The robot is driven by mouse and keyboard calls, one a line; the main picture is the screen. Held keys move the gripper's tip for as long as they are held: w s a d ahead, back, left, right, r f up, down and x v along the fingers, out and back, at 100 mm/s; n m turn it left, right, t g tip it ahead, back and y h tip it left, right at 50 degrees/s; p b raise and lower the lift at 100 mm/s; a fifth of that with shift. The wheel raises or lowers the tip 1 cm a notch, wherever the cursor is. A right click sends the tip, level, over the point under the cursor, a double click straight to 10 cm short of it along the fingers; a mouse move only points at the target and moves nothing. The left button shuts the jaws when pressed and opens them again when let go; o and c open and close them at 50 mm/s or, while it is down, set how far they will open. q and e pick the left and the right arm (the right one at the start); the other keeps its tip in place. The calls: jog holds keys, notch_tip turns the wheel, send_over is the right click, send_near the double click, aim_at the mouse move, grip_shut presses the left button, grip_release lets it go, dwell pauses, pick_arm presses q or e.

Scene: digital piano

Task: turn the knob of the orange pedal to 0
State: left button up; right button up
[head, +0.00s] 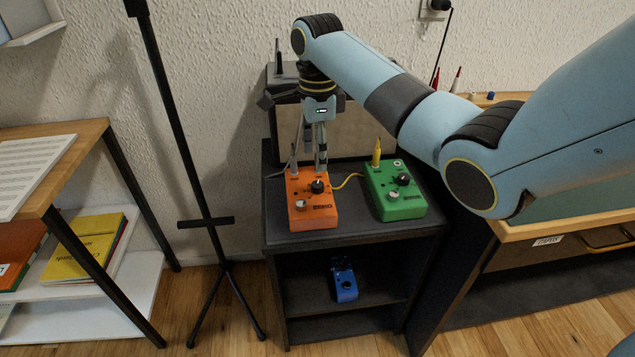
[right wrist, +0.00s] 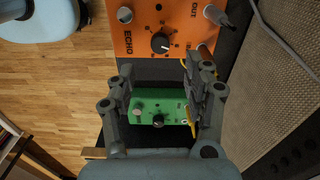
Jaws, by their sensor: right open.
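The orange pedal (head: 313,215) lies on top of a dark cabinet. Its black knob (head: 317,187) is near its middle, beside a silver footswitch (head: 301,205). In the right wrist view the knob (right wrist: 160,42) shows a light pointer mark; I cannot read a scale. My right gripper (head: 308,166) points down over the back part of the orange pedal, fingers apart and empty. In the right wrist view its fingers (right wrist: 160,82) frame the green pedal below, while the orange pedal (right wrist: 182,14) lies past the fingertips. My left gripper is not seen.
A green pedal (head: 400,205) with a yellow plug (head: 376,153) stands right of the orange one, joined by a yellow cable. A blue pedal (head: 344,280) is on the lower shelf. An amplifier is behind. A black stand (head: 190,160) rises left of the cabinet (head: 350,237).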

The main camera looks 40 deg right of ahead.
aim_at(318, 184)
notch_tip(318, 184, down, 8)
jog(key=shift+r+b, duration=0.1)
jog(key=shift+b, duration=0.9)
grip_shut()
